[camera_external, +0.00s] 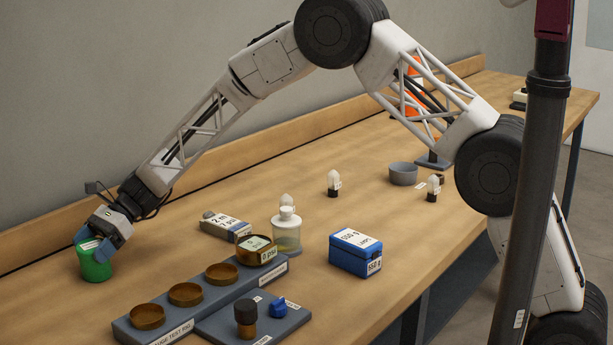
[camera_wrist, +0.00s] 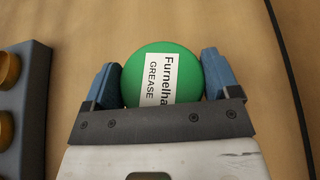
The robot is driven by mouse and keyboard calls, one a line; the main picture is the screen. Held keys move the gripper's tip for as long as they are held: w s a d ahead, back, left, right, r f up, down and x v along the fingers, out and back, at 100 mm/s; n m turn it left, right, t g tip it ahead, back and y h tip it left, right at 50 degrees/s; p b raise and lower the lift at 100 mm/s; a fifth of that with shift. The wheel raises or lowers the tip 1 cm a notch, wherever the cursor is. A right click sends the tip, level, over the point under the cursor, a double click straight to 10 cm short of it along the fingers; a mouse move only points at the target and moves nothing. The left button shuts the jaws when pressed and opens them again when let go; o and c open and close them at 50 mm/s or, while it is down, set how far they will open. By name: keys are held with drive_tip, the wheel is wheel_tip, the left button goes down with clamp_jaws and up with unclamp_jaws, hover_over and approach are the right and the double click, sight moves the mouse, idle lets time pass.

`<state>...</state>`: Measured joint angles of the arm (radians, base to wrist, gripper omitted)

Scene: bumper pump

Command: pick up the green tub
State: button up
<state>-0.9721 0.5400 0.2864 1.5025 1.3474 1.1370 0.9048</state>
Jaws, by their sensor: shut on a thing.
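The green tub (camera_external: 94,264) is at the far left of the wooden table in the external view. In the wrist view the green tub (camera_wrist: 190,62) shows its round top with a white label reading GREASE. My gripper (camera_external: 92,240) reaches down over it from above. In the wrist view the blue fingers of my gripper (camera_wrist: 163,82) stand on either side of the tub, shut on it. The tub looks upright. I cannot tell whether its bottom touches the table.
A dark rack (camera_external: 165,325) with several brown cups stands right of the tub. A grey box (camera_external: 225,227), a clear bottle (camera_external: 286,235) and a blue box (camera_external: 355,252) stand farther right. A raised wooden edge (camera_external: 60,240) runs along the wall behind the tub.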

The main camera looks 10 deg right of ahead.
sight(80, 249)
drive_tip(key=shift+r, duration=0.2)
wheel_tip(80, 249, up, 18)
drive_tip(key=shift+f, duration=0.15)
idle(0.7)
